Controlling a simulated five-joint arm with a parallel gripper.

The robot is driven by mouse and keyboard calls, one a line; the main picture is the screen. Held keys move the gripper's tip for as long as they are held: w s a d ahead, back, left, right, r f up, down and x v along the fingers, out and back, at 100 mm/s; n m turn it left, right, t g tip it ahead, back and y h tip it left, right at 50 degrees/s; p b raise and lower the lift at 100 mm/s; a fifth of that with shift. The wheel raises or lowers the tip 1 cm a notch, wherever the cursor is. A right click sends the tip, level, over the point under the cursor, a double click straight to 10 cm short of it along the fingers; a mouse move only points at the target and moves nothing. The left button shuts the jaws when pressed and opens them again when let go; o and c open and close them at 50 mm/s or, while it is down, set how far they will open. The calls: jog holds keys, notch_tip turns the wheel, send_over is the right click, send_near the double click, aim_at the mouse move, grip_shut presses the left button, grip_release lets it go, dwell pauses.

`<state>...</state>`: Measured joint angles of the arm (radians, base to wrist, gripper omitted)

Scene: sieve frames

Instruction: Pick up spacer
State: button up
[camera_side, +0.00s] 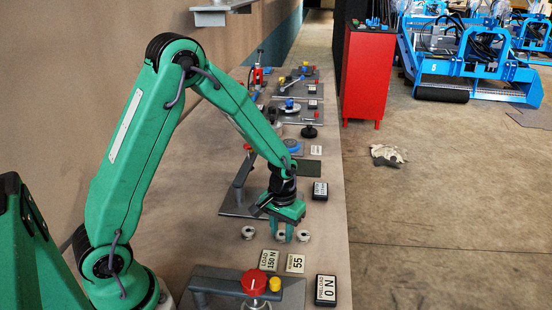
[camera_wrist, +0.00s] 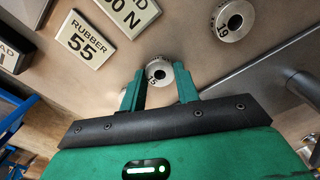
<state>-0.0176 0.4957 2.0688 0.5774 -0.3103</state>
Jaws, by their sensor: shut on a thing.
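Several small silver ring spacers stand in a row on the bench in the side view. The middle spacer (camera_side: 281,235) is between the fingers of my gripper (camera_side: 284,231). In the wrist view this spacer (camera_wrist: 159,72) shows between the green fingertips of my gripper (camera_wrist: 160,82), which are shut on it; its number looks like 15. I cannot tell whether it touches the bench. A left spacer (camera_side: 248,232) and a right spacer (camera_side: 304,236) stand apart from my gripper. A spacer marked 19 (camera_wrist: 232,20) lies at the upper right in the wrist view.
A LOAD 150 N card (camera_side: 270,260) and a RUBBER 55 card (camera_side: 295,263) lie in front. A black display (camera_side: 326,290) reads 0 N. A grey plate with a red knob (camera_side: 254,283) is nearest; a grey handle (camera_side: 242,172) stands behind.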

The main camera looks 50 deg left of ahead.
jog(key=shift+r, duration=0.85)
jog(key=r, duration=0.2)
jog(key=d+r, duration=0.1)
jog(key=shift+s, duration=0.25)
jog(key=s+d+r, duration=0.5)
jog(key=d+r, duration=0.1)
jog(key=d, duration=0.3)
jog(key=shift+s, duration=0.15)
jog(key=shift+r, duration=0.1)
notch_tip(320, 180, up, 8)
jog(key=m, duration=0.4)
send_over(283, 238)
jog(key=w, duration=0.1)
jog(key=w+a+f+n, duration=0.1)
jog(key=w+f+n, duration=0.3)
jog(key=f, duration=0.2)
jog(key=shift+a+f, duration=0.2)
jog(key=shift+a, duration=0.05)
